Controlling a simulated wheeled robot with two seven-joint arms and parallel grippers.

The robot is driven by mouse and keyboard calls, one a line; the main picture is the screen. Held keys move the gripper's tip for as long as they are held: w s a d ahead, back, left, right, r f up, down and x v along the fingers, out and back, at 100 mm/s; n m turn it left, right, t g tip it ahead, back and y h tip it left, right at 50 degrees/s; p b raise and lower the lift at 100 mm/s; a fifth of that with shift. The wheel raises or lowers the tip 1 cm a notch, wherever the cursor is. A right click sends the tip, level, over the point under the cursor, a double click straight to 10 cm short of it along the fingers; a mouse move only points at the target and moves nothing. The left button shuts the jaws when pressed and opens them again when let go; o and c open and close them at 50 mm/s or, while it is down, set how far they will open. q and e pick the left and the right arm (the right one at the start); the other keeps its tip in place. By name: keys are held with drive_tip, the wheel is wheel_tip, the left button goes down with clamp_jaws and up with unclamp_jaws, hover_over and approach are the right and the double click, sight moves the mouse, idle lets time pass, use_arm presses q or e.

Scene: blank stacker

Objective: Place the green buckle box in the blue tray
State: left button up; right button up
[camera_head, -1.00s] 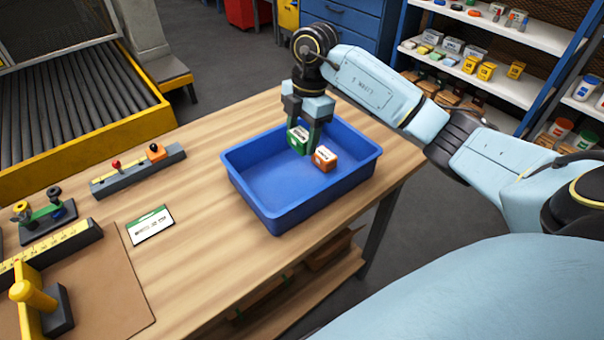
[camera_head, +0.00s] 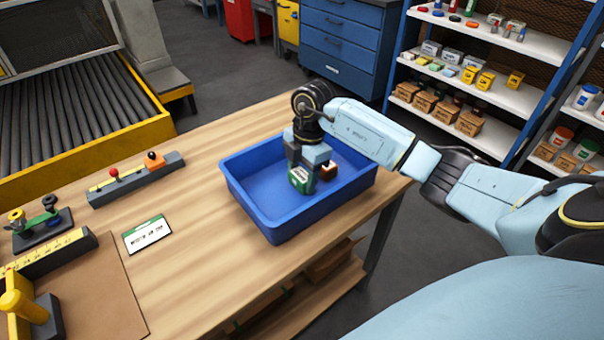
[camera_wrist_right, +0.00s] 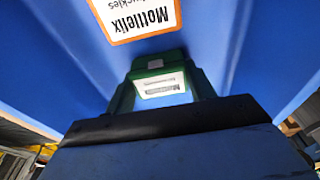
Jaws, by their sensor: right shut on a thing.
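The green buckle box (camera_head: 299,180) has a white label and is inside the walls of the blue tray (camera_head: 283,230), near its middle. My right gripper (camera_head: 304,178) is shut on it, fingers pointing down. In the right wrist view the green box (camera_wrist_right: 160,82) shows between the fingers, with blue tray surface around it. I cannot tell whether the box touches the tray floor. My left gripper is not in view.
An orange box with a white label (camera_wrist_right: 136,18) is in the tray, partly hidden behind my right gripper in the head view. A green-and-white card (camera_head: 147,234) lies on the wooden table (camera_head: 200,275), left of the tray. Bare table lies between them.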

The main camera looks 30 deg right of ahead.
sight(307, 171)
drive_tip(key=o, duration=1.1)
drive_tip(key=shift+f, duration=0.1)
drive_tip(key=shift+c, duration=0.2)
use_arm(q)
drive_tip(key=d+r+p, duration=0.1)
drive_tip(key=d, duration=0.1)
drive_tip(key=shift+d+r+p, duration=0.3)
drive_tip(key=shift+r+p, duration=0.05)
drive_tip(key=shift+p, duration=0.05)
use_arm(e)
wheel_tip(307, 171, up, 12)
drive_tip(key=d, duration=0.1)
drive_tip(key=shift+d, duration=0.4)
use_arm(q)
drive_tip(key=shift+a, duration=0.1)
